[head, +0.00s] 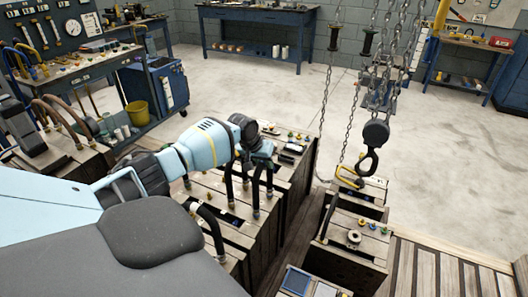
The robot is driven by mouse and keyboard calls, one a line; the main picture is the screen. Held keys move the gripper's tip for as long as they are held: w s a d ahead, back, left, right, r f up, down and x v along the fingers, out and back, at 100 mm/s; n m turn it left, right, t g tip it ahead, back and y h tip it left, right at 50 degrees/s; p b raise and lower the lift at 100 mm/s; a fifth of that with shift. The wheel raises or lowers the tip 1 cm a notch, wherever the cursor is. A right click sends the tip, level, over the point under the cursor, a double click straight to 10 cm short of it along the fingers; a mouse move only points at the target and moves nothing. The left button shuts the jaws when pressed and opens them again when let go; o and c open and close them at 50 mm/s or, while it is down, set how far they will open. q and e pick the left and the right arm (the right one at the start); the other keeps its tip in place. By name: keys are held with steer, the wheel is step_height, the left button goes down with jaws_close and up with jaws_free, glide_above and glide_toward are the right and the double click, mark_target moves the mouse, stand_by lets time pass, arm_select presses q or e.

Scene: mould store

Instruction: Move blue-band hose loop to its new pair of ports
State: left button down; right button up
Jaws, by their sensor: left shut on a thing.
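My left gripper (258,156) comes in from the left over wooden crates and is shut on a dark hose loop (256,190). The loop's legs hang below the gripper, close above the crate top. I cannot tell whether their ends touch ports, and I cannot make out a blue band. Another dark hose loop (212,229) stands bent on the crate top nearer to me, with brass-coloured fittings beside it. Small coloured ports (290,135) show on the crate top behind the gripper. My arm hides part of the crates. My right gripper is not in view.
A chain hoist with a hook (370,160) hangs over the right crates, near a yellow shackle (348,177). A crate (345,250) carries more coloured ports and a metal ring. Brown hoses (60,115) stand at the left. The floor (440,150) at the right is clear.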

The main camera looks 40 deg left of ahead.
arm_select(q)
steer(key=c, duration=1.1)
jaws_free()
steer(key=shift+c, duration=0.2)
steer(key=shift+s+f, duration=0.1)
steer(key=p+v, duration=0.1)
steer(key=v, duration=0.6)
steer(key=shift+a, duration=0.1)
steer(key=shift+s+r, duration=0.1)
steer(key=shift+r, duration=0.35)
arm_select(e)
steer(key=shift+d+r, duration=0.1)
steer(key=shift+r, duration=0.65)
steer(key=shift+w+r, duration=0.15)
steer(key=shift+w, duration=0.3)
